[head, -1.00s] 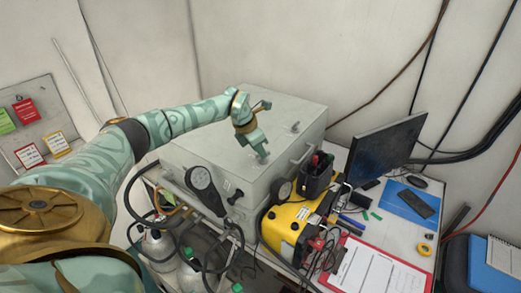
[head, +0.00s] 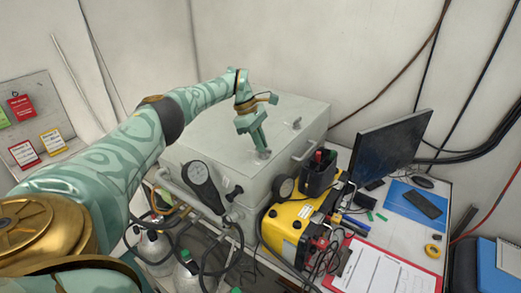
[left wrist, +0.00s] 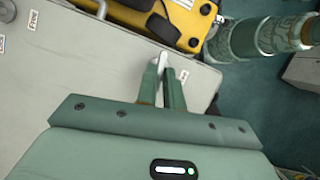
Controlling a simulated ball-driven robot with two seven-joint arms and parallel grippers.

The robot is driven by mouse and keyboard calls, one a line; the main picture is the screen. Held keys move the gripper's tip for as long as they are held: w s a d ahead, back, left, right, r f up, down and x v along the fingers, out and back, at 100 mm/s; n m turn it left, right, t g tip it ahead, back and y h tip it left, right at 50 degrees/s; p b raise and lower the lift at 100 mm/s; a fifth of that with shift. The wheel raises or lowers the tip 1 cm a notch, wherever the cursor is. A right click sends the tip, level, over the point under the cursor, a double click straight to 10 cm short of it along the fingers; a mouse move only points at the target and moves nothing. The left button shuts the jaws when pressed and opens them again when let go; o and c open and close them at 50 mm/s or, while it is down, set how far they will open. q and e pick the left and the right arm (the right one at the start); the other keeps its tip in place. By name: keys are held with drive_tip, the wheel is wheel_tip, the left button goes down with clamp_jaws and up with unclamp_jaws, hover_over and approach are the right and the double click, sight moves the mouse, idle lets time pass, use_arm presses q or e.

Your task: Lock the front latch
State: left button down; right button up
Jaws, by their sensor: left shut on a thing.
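The grey air panel box (head: 225,140) has a flat lid with two small metal latches. The front latch (left wrist: 165,58) is a pale lever near the lid's edge. My left gripper (head: 262,150) points down at it, and in the left wrist view the gripper (left wrist: 164,66) is shut on the lever, its fingers close together around it. The lever's pivot is mostly hidden by the fingers. The other latch (head: 297,123) stands free farther back on the lid. My right gripper is in neither current view.
A monitor (head: 388,148) and red clipboard (head: 385,270) are to the right. Much of the lid is clear.

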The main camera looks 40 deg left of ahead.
use_arm(q)
drive_tip(key=shift+w+m+g+b, duration=0.1)
drive_tip(key=shift+m+g+b, duration=0.3)
drive_tip(key=shift+m+b, duration=0.8)
drive_tip(key=c, duration=1.5)
unclamp_jaws()
drive_tip(key=shift+r, duration=0.1)
